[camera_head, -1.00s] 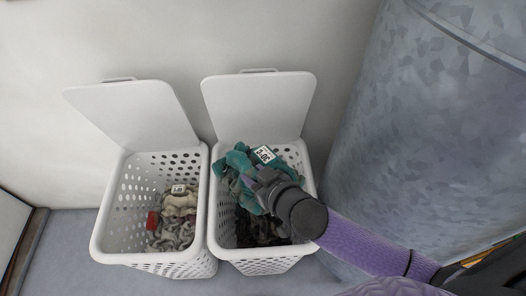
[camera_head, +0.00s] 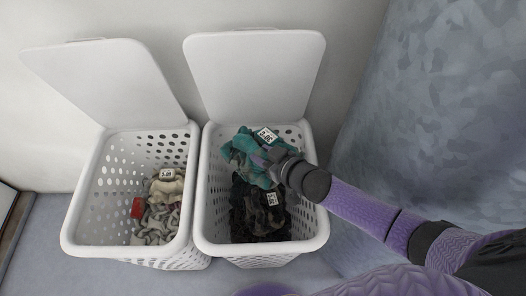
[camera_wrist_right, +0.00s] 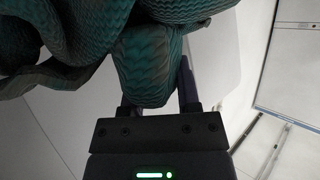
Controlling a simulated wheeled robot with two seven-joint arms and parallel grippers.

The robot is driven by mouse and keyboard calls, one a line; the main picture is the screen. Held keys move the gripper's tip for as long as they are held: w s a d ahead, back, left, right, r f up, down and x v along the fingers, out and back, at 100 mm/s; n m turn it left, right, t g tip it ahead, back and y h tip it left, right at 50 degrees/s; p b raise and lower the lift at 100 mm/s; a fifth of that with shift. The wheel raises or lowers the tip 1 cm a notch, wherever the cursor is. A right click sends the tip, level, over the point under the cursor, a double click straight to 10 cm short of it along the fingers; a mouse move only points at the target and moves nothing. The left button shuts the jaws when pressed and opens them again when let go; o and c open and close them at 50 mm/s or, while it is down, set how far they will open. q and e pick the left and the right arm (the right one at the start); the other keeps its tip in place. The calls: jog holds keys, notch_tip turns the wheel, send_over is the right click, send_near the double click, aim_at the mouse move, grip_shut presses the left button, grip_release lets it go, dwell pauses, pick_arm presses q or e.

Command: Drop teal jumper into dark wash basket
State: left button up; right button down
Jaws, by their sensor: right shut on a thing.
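The teal jumper (camera_head: 243,152), crumpled and with a white tag, is at the opening of the right-hand basket (camera_head: 200,205), toward its back. My right gripper (camera_head: 280,165) is shut on the jumper. In the right wrist view the jumper (camera_wrist_right: 150,65) hangs between the fingers of the gripper (camera_wrist_right: 160,100). The right-hand basket holds dark clothes (camera_head: 262,212) with a white tag. I cannot tell whether the jumper touches them. My left gripper is not in view.
A second white basket (camera_head: 75,225) with pale clothes (camera_head: 160,205) and a red item (camera_head: 137,208) stands at left. Both lids are open, leaning back toward the wall.

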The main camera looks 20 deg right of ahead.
jog(key=shift+c, duration=2.4)
grip_release()
jog(key=shift+r, duration=0.1)
jog(key=shift+o, duration=1.2)
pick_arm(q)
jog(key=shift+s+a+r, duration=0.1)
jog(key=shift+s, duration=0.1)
pick_arm(e)
jog(key=shift+s, duration=0.1)
pick_arm(q)
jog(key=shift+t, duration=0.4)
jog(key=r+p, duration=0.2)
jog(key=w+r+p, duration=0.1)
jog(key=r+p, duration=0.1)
jog(key=p, duration=0.1)
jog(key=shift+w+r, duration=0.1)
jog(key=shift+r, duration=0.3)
pick_arm(e)
jog(key=v, duration=0.9)
jog(key=shift+s+d, duration=0.2)
jog(key=shift+s, duration=0.1)
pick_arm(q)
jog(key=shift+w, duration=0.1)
pick_arm(e)
jog(key=shift+r, duration=0.1)
